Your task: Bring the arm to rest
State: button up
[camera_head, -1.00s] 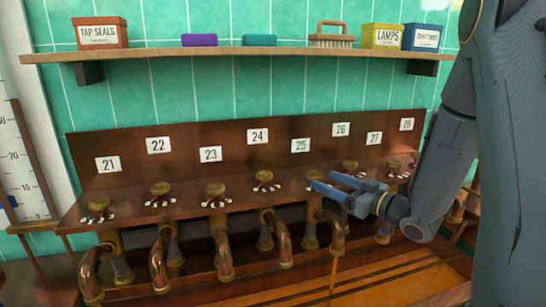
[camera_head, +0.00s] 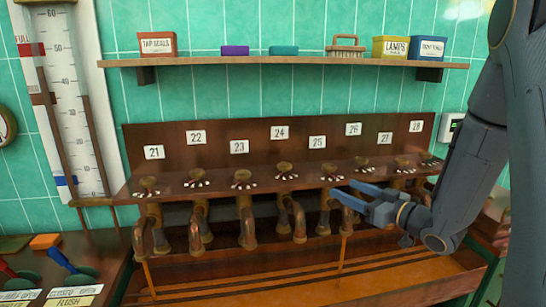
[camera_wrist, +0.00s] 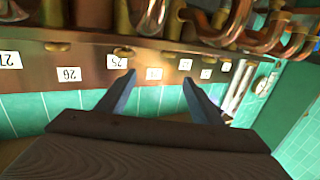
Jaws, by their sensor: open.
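My gripper (camera_head: 352,196) is open with blue fingers, in front of the right half of the tap bench, near the taps below plates 25 and 26. Nothing shows between its fingers. In the wrist view my gripper (camera_wrist: 158,82) also shows its two fingers apart and empty, with the number plates and copper pipes beyond them. My arm comes in from the right edge of the head view. Whether the fingers touch a tap or pipe I cannot tell.
A wooden tap bench (camera_head: 160,139) carries numbered plates, brass knobs and bent copper spouts. A tall gauge (camera_head: 68,105) stands at left. Levers (camera_head: 62,258) sit at lower left.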

jog(key=shift+w+f+h, duration=0.3)
jog(key=shift+w, duration=0.1)
jog(key=shift+d+m+h, duration=0.25)
jog(key=shift+m+h, duration=0.05)
jog(key=shift+w+d+f+m+h, duration=0.25)
jog(key=shift+f+h, duration=0.2)
jog(key=shift+h, duration=0.35)
jog(key=h, duration=0.1)
jog(key=d+f+m+g+h, duration=0.1)
jog(key=h, duration=0.1)
jog(key=shift+f, duration=0.3)
jog(key=s+a+f+m+g+h, duration=0.1)
jog(key=s+f+g, duration=0.2)
jog(key=s, duration=0.5)
jog(key=s+a+f+m+g+h+b, duration=0.1)
jog(key=s+a+f+m+g+h, duration=0.1)
jog(key=s+g, duration=0.3)
jog(key=s+a+f+m+g+h+b, duration=0.1)
jog(key=s+f+m+g, duration=0.1)
jog(key=s, duration=1.1)
notch_tip(320, 180, down, 2)
jog(key=shift+s+a+f+g+h, duration=0.15)
jog(key=shift+s+g+h, duration=0.15)
jog(key=shift+g, duration=0.6)
jog(key=shift+m, duration=0.25)
